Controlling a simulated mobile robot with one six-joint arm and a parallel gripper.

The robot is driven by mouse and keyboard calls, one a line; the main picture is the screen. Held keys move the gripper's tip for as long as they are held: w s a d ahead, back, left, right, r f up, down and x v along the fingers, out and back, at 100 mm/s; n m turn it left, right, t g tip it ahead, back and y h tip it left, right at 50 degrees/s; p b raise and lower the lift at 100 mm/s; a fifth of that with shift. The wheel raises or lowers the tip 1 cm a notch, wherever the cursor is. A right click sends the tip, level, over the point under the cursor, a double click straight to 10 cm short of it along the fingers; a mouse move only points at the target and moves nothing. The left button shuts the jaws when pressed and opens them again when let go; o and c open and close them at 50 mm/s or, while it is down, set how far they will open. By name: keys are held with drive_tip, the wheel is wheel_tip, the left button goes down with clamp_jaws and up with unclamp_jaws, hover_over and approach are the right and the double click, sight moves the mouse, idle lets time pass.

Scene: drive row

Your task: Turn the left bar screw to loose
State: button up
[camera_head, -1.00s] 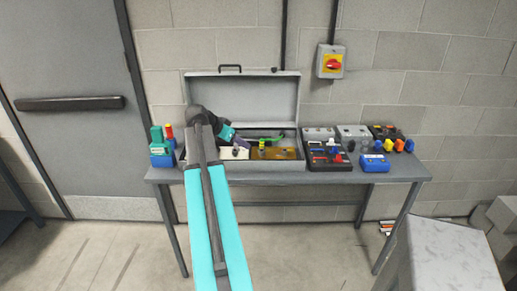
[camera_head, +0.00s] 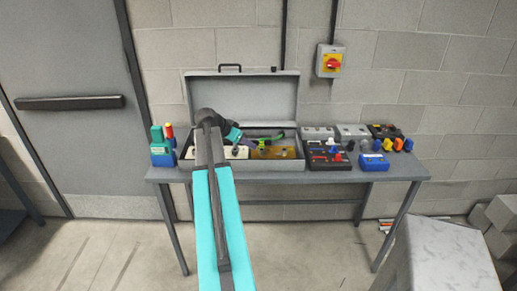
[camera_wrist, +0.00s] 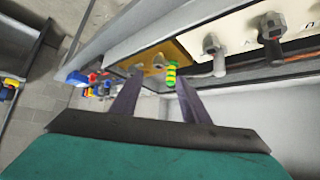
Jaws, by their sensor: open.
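An open grey case (camera_head: 243,90) stands on the bench with a cream panel (camera_head: 238,153) and an orange-brown panel (camera_head: 275,153) inside. In the wrist view, two grey bar-shaped screws, one (camera_wrist: 213,46) nearer the orange-brown panel and the other (camera_wrist: 272,28) farther right, stand on the cream panel. I cannot tell which one the task calls left. My gripper (camera_head: 238,133) is above the case. In the wrist view its two dark fingers (camera_wrist: 160,85) are apart and empty, to one side of the screws. My arm hides part of the cream panel in the head view.
A green-yellow piece (camera_wrist: 171,73) stands by the orange-brown panel, close to my fingertips. A green-blue item (camera_head: 161,150) stands left of the case. Dark and grey boxes with coloured knobs (camera_head: 330,157) stand right of it. A red switch (camera_head: 331,61) is on the wall.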

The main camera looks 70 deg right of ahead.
sight(260, 150)
drive_tip(key=shift+p+x, duration=1.4)
drive_tip(key=shift+x, duration=3.55)
drive_tip(key=shift+c, duration=0.3)
